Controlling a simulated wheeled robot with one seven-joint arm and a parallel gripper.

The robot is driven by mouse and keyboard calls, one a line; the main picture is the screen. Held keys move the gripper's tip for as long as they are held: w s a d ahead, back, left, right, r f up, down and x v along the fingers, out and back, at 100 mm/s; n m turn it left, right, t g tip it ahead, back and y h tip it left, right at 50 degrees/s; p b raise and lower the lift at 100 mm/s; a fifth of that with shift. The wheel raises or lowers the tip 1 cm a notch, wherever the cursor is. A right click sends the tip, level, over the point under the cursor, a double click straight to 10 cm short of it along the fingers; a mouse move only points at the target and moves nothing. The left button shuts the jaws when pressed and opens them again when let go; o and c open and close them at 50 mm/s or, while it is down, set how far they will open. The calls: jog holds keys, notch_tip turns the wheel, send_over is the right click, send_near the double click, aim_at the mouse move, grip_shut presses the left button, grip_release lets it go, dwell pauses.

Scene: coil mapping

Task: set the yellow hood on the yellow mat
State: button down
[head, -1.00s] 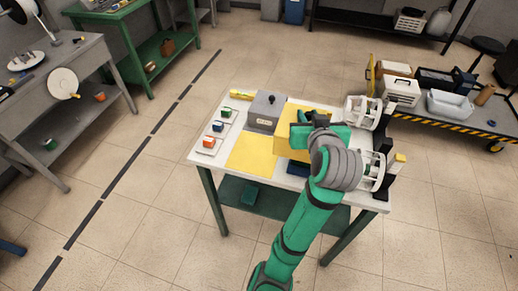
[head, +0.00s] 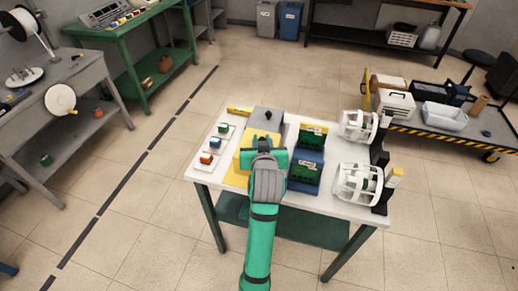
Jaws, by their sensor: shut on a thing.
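The yellow hood (head: 246,142) is in the head view, mostly behind my gripper (head: 263,150). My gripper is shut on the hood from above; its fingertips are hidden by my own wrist. The yellow mat (head: 235,178) lies on the white table, left of centre, and only its near left part shows. The hood is over the mat area. I cannot tell whether it touches the mat or hangs just above it.
A grey box (head: 266,118) stands just behind the hood. White spools (head: 358,184) stand farther right. Small coloured blocks (head: 206,158) line the left side of the white table (head: 330,204).

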jog(key=f, duration=0.2)
jog(key=a+f, duration=0.1)
jog(key=shift+w+f, duration=0.25)
jog(key=shift+f, duration=0.4)
jog(key=shift+f, duration=0.15)
jog(key=c, duration=1.5)
grip_release()
